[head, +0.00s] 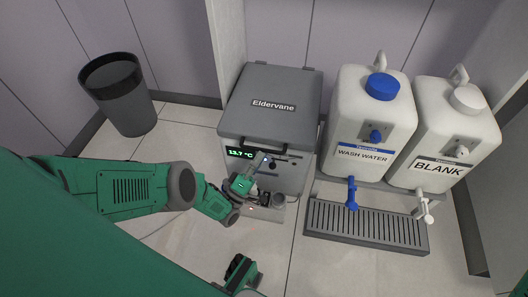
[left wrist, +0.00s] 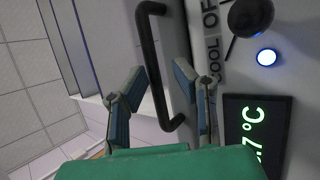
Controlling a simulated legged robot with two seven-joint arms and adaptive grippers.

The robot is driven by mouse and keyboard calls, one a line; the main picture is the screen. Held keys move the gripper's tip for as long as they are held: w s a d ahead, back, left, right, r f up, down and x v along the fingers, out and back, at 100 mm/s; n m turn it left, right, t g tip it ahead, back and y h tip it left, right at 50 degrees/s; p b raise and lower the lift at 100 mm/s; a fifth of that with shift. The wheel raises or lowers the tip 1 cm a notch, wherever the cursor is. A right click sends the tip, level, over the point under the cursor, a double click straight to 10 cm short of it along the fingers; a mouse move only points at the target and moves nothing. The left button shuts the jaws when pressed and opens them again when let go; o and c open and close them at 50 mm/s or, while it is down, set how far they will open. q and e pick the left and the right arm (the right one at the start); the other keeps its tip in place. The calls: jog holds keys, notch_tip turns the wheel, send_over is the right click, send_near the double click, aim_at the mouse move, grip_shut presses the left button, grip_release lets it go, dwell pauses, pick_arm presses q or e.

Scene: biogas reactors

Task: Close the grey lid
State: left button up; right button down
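The grey lid (head: 268,107), labelled "Eldervane", lies over the top of a grey box in the head view. I cannot tell whether a narrow gap is left under its front edge. A dark bar handle (left wrist: 155,65) on the front shows in the left wrist view. My left gripper (head: 262,160) is in front of the box, just below the lid's front edge. In the left wrist view its fingers (left wrist: 163,88) are apart, with the handle appearing between them. Contact is not clear. A green and black part of mine shows low in the head view; I cannot tell whether it is the right gripper.
The box front has a display (head: 240,153) reading 13.7 °C, a knob and a lit button (left wrist: 266,57). White WASH WATER (head: 370,115) and BLANK (head: 448,130) containers stand right, above a drip grate (head: 365,225). A dark bin (head: 120,95) stands left. Floor between is clear.

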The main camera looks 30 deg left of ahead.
pick_arm(q)
jog(key=v, duration=0.5)
jog(key=shift+f, duration=0.25)
jog(key=shift+s, duration=0.1)
